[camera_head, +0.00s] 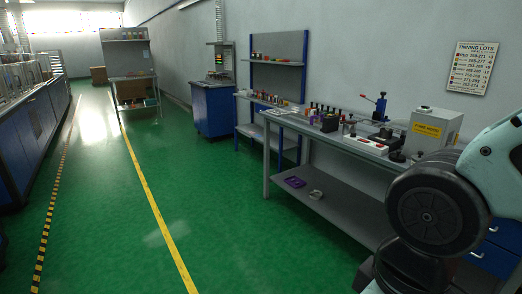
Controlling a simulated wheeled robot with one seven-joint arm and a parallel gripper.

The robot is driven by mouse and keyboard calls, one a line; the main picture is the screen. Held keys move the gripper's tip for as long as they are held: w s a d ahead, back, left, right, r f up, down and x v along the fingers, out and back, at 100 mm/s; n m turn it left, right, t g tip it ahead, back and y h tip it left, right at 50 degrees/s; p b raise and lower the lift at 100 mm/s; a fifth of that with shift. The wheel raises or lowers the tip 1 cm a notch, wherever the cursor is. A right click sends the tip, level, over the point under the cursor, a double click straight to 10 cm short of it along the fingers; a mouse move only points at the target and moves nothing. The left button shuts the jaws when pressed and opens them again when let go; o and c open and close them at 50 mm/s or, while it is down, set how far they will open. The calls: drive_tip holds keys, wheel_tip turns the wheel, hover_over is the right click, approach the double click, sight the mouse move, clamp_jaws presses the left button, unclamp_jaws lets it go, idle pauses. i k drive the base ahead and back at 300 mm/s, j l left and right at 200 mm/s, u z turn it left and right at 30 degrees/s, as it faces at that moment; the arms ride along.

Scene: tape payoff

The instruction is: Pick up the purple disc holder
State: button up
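A small purple object (294,182), which looks like the purple disc holder, lies on the grey lower shelf (345,213) of the near workbench, close to the shelf's left end. It appears low and flat, but is too small to make out in detail. A pale grey item (316,194) lies just to its right on the same shelf. My arm fills the right edge of the picture, well to the right of the purple object. My gripper is not in view.
The workbench top (335,137) above the shelf holds many small items, a lever press (379,108) and a grey box with a yellow label (432,127). Its front left leg (266,160) stands near the shelf end. Green floor (215,225) in front of the bench is clear.

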sight(318, 115)
drive_tip(key=i+j+u, duration=0.1)
drive_tip(key=i+u, duration=0.4)
drive_tip(key=i, duration=1.25)
drive_tip(key=i+z, duration=0.1)
drive_tip(key=i, duration=0.5)
drive_tip(key=i+j+z, duration=0.1)
drive_tip(key=i, duration=0.5)
drive_tip(key=i+j+z, duration=0.1)
drive_tip(key=i, duration=0.55)
